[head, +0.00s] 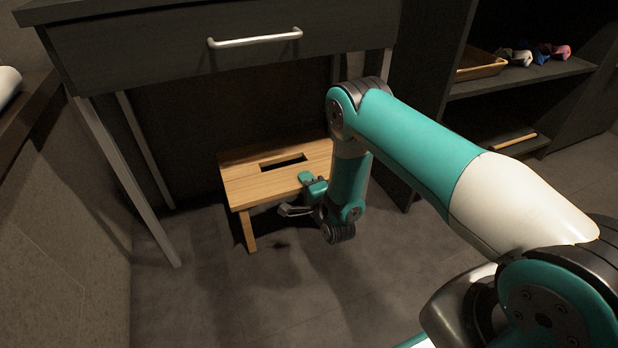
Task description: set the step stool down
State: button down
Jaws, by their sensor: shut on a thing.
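The step stool (245,188) is a light wooden stool with a dark slot in its top. It stands upright, under and in front of the vanity drawer. One front leg shows at its left; its right side is hidden behind my arm. My gripper (290,210) is at the stool's front right edge, shut on it. The fingertips are small and partly hidden there. I cannot tell whether the stool's feet touch the floor.
The vanity (140,60) has a drawer with a metal handle (255,38) and thin metal legs (125,180). A dark shelf unit (520,78) at the right holds a tray (480,68) and several rolled items (520,57). The floor (230,300) in front is clear.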

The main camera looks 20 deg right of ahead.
jog(key=shift+w+f+b, duration=0.1)
jog(key=shift+f+b, duration=0.95)
jog(key=shift+f, duration=0.85)
jog(key=shift+f, duration=0.15)
jog(key=c, duration=1)
grip_release()
jog(key=shift+f, duration=0.1)
